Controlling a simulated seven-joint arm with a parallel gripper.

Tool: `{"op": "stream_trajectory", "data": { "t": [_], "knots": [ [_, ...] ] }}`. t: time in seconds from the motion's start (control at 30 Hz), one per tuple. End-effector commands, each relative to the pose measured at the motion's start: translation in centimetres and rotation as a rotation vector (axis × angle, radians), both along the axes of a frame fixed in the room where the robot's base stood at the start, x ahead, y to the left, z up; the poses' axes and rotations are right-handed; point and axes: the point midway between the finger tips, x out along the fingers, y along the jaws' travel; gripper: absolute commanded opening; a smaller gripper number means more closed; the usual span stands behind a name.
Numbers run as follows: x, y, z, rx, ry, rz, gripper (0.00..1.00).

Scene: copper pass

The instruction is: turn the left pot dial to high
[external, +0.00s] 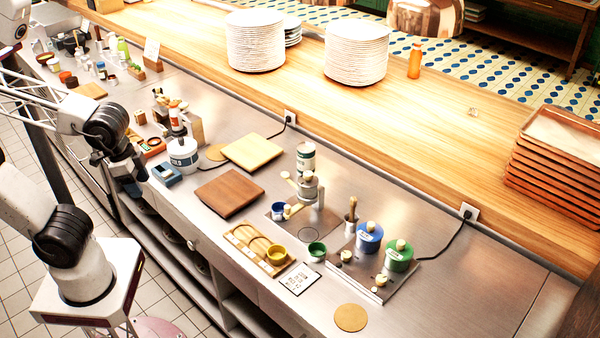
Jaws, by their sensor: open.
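A blue pot (368,241) with a pale knobbed lid stands on a metal plate at the right of the steel counter. A green pot (398,261) stands just right of it. Two small pale dials sit at the plate's front: the left dial (346,256) before the blue pot, the right dial (381,280) before the green pot. The dial markings are too small to read. My gripper (138,180) hangs far to the left, at the counter's front edge, apart from the pots and dials. It is open, with nothing visible in it.
Between my gripper and the pots are a brown board (229,193), a wooden holder with a yellow cup (277,255), a green cup (317,251) and a metal grinder-like device (308,188). A card (298,279) lies in front.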

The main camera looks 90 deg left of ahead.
Motion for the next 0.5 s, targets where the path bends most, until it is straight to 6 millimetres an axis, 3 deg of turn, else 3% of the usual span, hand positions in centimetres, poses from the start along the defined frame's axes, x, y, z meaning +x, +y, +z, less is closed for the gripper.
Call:
{"op": "stream_trajectory", "data": {
  "t": [0.17, 0.5],
  "knots": [
    [2.9, -0.2, 0.9, -0.015, 0.014, 0.063, 0.56],
    [10.5, -0.7, 2.5, -0.052, 0.043, 0.234, 0.56]
  ]
}}
